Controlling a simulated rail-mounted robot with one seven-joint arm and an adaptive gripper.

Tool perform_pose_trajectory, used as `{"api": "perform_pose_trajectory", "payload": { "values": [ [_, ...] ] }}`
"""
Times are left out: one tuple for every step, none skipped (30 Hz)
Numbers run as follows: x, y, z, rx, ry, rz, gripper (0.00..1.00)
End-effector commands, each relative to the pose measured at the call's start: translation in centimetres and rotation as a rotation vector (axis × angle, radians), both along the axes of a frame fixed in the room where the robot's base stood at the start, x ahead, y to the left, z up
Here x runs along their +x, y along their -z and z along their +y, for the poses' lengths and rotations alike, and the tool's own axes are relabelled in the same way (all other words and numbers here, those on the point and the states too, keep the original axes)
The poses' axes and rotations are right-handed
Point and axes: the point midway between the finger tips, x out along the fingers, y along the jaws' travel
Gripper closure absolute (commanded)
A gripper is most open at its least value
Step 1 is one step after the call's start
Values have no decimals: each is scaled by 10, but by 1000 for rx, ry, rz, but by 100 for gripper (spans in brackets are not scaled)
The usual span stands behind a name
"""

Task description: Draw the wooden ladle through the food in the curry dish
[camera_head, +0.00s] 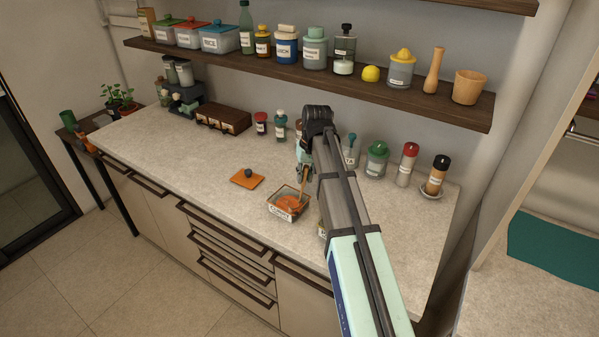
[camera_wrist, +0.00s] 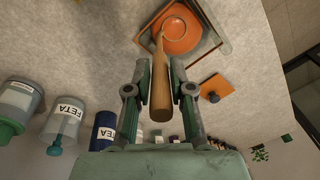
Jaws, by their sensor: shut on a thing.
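The curry dish (camera_head: 273,208) is a small square container with a label on its front, on the counter near its front edge. Orange food (camera_head: 288,202) lies in it. My gripper (camera_head: 303,160) is above the dish and shut on the handle of the wooden ladle (camera_head: 304,182), which points down into the dish. In the wrist view, the ladle handle (camera_wrist: 160,88) runs between my two fingers (camera_wrist: 160,72). Its round bowl end lies in the orange food (camera_wrist: 184,40), inside the dish's rim (camera_wrist: 226,42). How deep the bowl sits is unclear.
An orange square lid with a dark knob (camera_head: 247,179) lies left of the dish. Several jars, such as the green-lidded jar (camera_head: 376,160), stand along the back right. A brown box (camera_head: 224,119) is at the back. The counter's left middle is clear.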

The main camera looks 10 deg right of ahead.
Motion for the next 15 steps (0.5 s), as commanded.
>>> {"api": "perform_pose_trajectory", "payload": {
  "values": [
    [-3, 0, -2, 0, 0, 0, 100],
    [-3, 0, -2, 0, 0, 0, 100],
    [-3, 0, -3, 0, 0, 0, 100],
    [-3, 0, -3, 0, -1, 0, 100],
    [-2, 0, -4, 0, -1, 0, 100],
    [-1, 0, -5, 0, -1, 0, 100],
    [0, 0, -5, 0, -1, 0, 100],
    [1, 0, -7, 0, -1, 0, 100],
    [3, 0, -8, 0, -1, 0, 100],
    [5, 0, -10, 0, -1, 0, 100],
    [6, 0, -12, 0, -1, 0, 100],
    [8, 0, -14, 0, -1, 0, 100],
    [9, 0, -16, 0, 0, 0, 100],
    [11, 0, -17, 0, 0, 0, 100],
    [12, 0, -19, 0, 0, 0, 100]
  ]
}}
